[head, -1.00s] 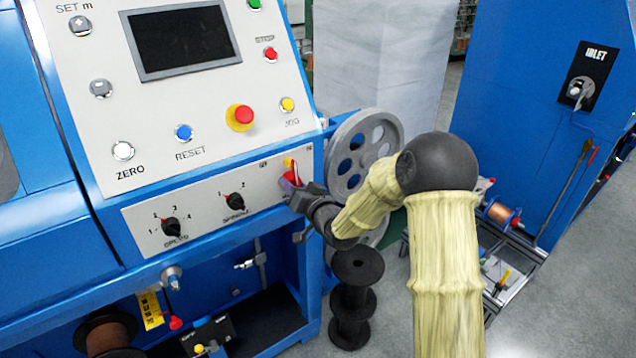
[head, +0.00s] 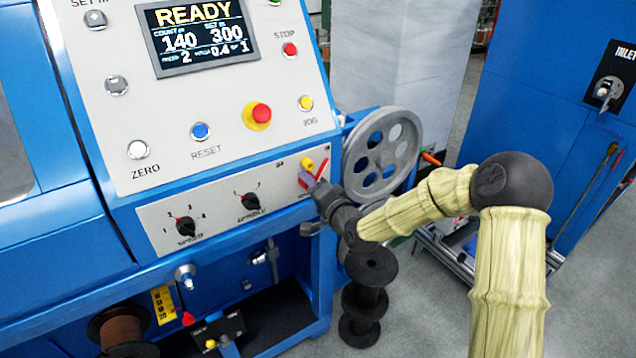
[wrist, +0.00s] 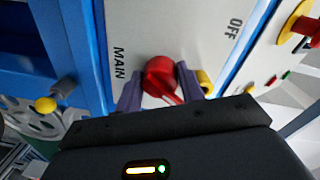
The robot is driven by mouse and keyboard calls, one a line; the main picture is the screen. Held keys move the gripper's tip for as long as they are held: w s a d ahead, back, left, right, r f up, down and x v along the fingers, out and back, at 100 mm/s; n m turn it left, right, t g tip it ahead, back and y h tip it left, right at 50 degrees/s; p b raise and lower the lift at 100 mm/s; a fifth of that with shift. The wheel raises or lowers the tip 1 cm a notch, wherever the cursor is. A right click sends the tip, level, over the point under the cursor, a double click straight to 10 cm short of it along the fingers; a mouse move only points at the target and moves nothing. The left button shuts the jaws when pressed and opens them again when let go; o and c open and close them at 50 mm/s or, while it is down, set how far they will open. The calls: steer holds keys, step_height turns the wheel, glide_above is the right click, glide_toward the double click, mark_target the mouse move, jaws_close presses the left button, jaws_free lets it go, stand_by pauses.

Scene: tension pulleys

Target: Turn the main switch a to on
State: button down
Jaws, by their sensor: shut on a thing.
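The main switch is a red rotary knob (wrist: 158,76) on the grey lower panel, beside the word MAIN in the wrist view. Its ridge slants toward the lower right there, and an OFF label shows at upper right. In the head view the red switch (head: 305,179) is partly hidden by my gripper (head: 313,186), at the panel's right end. In the wrist view the two fingers of my gripper (wrist: 160,84) stand on either side of the knob, shut on it. The display (head: 198,36) is lit and reads READY, count 140, set 300.
A yellow piece (head: 307,162) sits close above the switch. The speed knob (head: 186,227) and spindle knob (head: 250,202) are to its left.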

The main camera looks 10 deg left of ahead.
steer(key=shift+w+d+r+m, duration=0.1)
steer(key=shift+r+m, duration=0.05)
steer(key=shift+m, duration=0.95)
steer(key=c, duration=0.9)
jaws_free()
steer(key=shift+p, duration=0.3)
